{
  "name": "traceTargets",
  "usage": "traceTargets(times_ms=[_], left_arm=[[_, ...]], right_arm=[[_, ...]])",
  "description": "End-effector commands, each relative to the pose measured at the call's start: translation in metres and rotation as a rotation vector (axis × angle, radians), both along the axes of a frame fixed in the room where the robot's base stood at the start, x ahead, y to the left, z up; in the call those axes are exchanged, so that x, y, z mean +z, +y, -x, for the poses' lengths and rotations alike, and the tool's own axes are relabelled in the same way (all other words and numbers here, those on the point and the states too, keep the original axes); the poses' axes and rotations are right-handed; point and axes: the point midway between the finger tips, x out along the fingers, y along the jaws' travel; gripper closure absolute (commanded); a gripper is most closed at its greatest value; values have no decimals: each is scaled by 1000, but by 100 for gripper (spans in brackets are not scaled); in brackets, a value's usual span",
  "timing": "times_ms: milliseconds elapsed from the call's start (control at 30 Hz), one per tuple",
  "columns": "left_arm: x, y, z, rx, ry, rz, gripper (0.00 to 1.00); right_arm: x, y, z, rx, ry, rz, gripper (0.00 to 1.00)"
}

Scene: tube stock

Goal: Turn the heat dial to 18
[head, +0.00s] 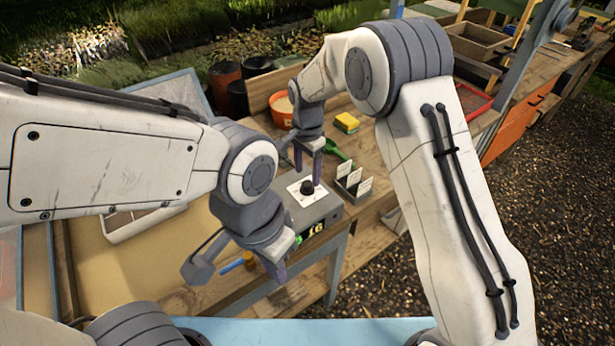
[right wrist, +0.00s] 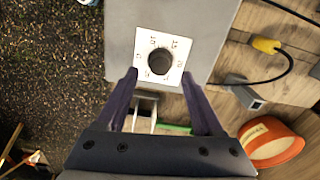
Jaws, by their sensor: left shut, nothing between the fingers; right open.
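The heat dial is a black round knob (head: 307,187) on a white marked plate, on top of a grey box (head: 325,208). Green digits on the box's front (head: 312,229) look like 16. My right gripper (head: 307,172) is open and points down just above the knob. In the right wrist view the knob (right wrist: 160,61) lies just beyond the fingertips of the right gripper (right wrist: 159,80), between their lines and not gripped. The pointer mark on the knob is too small to read. My left gripper (head: 277,272) is shut and empty, in front of the box.
A holder with white cards (head: 353,183) stands right of the box, close to my right fingers. Behind are a green scoop (head: 335,149), a yellow sponge (head: 347,122) and an orange pot (head: 281,110). A cable with a yellow plug (right wrist: 266,46) lies beside the box.

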Motion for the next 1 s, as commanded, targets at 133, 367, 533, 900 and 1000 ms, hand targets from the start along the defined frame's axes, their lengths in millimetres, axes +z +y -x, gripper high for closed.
traceTargets(times_ms=[133, 367, 533, 900, 1000], left_arm=[[7, 0, 0, 1, 0, 0, 100], [9, 0, 0, 1, 0, 0, 100], [9, 0, 0, 1, 0, 0, 100], [9, 0, 0, 1, 0, 0, 100], [8, 0, 0, 1, 0, 0, 100]], right_arm=[[-21, 0, 1, 1, 2, 1, 31], [-35, 0, 1, 1, 0, 0, 31], [-36, 0, 0, 2, -1, -1, 31], [-35, 0, 0, 2, -1, -1, 100], [-35, 0, 0, 10, -1, -1, 100]])
